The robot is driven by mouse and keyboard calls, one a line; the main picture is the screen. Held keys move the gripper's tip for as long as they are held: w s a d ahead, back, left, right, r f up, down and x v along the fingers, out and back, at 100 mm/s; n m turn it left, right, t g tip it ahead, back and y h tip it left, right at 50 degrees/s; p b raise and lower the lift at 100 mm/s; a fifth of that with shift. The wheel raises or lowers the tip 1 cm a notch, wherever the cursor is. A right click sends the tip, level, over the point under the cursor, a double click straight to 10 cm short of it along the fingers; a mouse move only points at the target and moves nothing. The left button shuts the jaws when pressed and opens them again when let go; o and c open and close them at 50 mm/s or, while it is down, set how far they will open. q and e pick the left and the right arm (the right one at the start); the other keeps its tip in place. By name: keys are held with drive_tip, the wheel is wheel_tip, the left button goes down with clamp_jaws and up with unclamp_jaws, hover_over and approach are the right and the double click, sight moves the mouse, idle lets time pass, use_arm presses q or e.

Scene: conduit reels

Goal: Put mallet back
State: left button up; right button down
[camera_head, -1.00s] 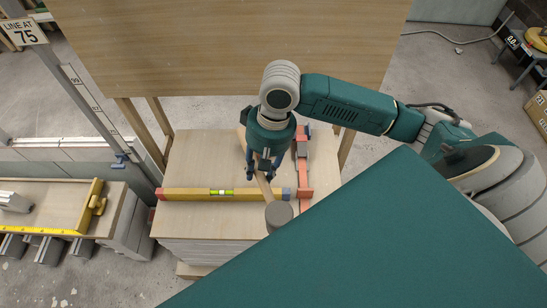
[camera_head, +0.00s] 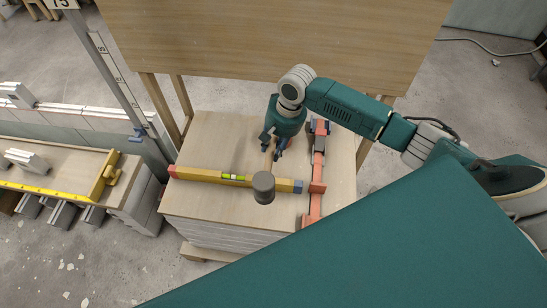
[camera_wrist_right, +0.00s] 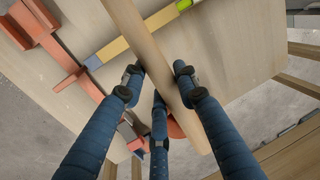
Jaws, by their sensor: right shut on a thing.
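The mallet has a round dark grey head (camera_head: 263,187) and a pale wooden handle (camera_wrist_right: 152,60). In the head view the head is at the near end of the handle, over the yellow spirit level. My right gripper (camera_head: 272,141) is shut on the handle above the wooden table top (camera_head: 205,140). In the right wrist view the blue fingers (camera_wrist_right: 158,85) are around the handle, which crosses the picture diagonally; the mallet's head is outside that view. My left gripper is not in view.
The yellow level (camera_head: 210,176) lies across the table top. A red-orange clamp (camera_head: 317,180) lies along its right side. A large upright wooden board (camera_head: 260,45) stands behind. A lower bench (camera_head: 60,170) with a yellow ruler is at left.

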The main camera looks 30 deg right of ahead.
drive_tip(key=shift+s+d+x, duration=0.1)
drive_tip(key=shift+d+x, duration=0.05)
drive_tip(key=shift+x, duration=0.8)
drive_tip(key=shift+s+d+x, duration=0.1)
drive_tip(key=shift+d+x, duration=0.1)
drive_tip(key=shift+x, duration=0.75)
drive_tip(key=shift+s+d+x, duration=0.1)
drive_tip(key=shift+d+x, duration=0.05)
drive_tip(key=shift+x, duration=0.8)
drive_tip(key=shift+f, duration=0.25)
drive_tip(key=c, duration=1.3)
unclamp_jaws()
drive_tip(key=shift+f, duration=0.1)
drive_tip(key=shift+c, duration=0.2)
drive_tip(key=shift+o, duration=0.2)
drive_tip(key=w+a+r+v, duration=0.1)
drive_tip(key=a+v, duration=0.1)
drive_tip(key=v, duration=1)
hover_over(273, 158)
drive_tip(key=w+d, duration=0.2)
drive_tip(key=d, duration=0.2)
drive_tip(key=shift+w+f, duration=0.15)
drive_tip(key=shift+f, duration=0.1)
